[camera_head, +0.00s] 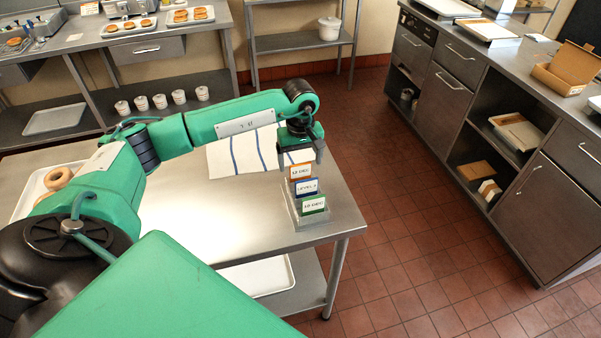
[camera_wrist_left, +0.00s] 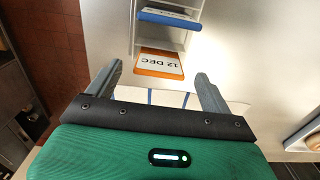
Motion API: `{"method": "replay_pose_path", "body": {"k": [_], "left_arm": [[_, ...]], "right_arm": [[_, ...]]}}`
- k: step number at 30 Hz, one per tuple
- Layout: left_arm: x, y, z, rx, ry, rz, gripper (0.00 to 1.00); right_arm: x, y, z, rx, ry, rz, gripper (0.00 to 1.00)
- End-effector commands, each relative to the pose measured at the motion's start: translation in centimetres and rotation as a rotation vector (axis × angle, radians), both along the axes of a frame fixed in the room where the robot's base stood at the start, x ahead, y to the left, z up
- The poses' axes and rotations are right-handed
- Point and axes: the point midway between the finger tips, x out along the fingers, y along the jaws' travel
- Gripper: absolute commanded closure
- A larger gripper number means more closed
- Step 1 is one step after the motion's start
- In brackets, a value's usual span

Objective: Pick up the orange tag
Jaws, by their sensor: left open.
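The orange tag (camera_head: 300,172) is the rearmost of three tags in a small stepped holder (camera_head: 316,222) at the table's right corner. It has a white label, which reads 12 DEC in the left wrist view (camera_wrist_left: 159,63). In front of it are a blue tag (camera_head: 307,188) and a green tag (camera_head: 314,205). My left gripper (camera_head: 301,154) is just behind and above the orange tag. In the left wrist view its fingers (camera_wrist_left: 156,82) are apart, with the orange tag beyond the gap, not gripped. My right gripper is not in view.
A white cloth with blue stripes (camera_head: 240,151) lies on the steel table (camera_head: 185,215) left of the holder. A tray (camera_head: 28,196) with rings is at the table's left. Counters stand behind and at right, with red tiled floor between.

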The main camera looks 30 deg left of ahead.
Motion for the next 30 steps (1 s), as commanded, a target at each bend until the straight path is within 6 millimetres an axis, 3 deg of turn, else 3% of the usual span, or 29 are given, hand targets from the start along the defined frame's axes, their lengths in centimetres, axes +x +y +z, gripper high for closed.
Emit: {"method": "replay_pose_path", "body": {"k": [6, 11, 17, 19, 25, 30], "left_arm": [[0.0, 0.0, -2.6, -0.001, 0.005, 0.001, 0.16], [0.1, 0.0, -4.1, 0.0, 0.001, 0.001, 0.16], [0.1, 0.0, -4.3, 0.0, 0.0, 0.0, 0.16], [0.1, 0.0, -4.3, 0.0, 0.0, 0.0, 0.24], [0.1, 0.0, -4.3, 0.0, 0.0, 0.0, 0.64], [0.1, 0.1, -4.2, 0.0, 0.0, 0.0, 0.64]], "right_arm": [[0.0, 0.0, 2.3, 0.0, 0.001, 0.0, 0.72], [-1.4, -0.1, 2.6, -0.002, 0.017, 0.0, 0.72], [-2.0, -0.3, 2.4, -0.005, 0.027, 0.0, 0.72], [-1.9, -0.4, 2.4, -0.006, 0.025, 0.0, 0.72], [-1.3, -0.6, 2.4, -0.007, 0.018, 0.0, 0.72], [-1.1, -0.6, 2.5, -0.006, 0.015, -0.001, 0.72]]}}
